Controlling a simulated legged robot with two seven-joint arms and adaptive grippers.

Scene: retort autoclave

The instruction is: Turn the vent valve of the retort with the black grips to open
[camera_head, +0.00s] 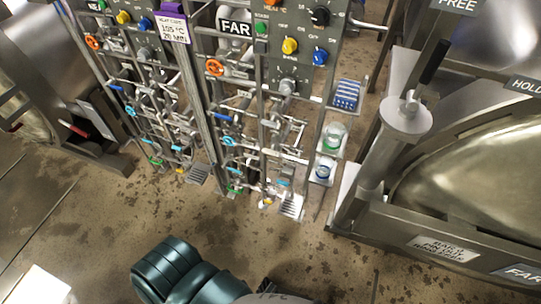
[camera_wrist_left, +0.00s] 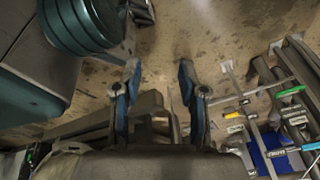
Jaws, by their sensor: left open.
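The retort with the black grip (camera_head: 434,62) stands at the right of the head view, its domed door (camera_head: 480,185) partly cut off. The valve panel marked FAR (camera_head: 235,27) carries an orange handwheel (camera_head: 214,67), blue (camera_head: 222,119) and light-blue (camera_head: 229,141) handles, and a green one (camera_head: 235,189). Which one is the vent valve I cannot tell. My left gripper (camera_wrist_left: 158,82) is open and empty in the left wrist view, above the floor and apart from the valves. My right gripper is out of view.
A second valve panel with an orange handwheel (camera_head: 93,42) stands to the left, beside a retort with a red grip (camera_head: 75,130). Small shelves with cups (camera_head: 333,137) jut out right of the FAR panel. The stained floor (camera_head: 110,215) before the panels is clear.

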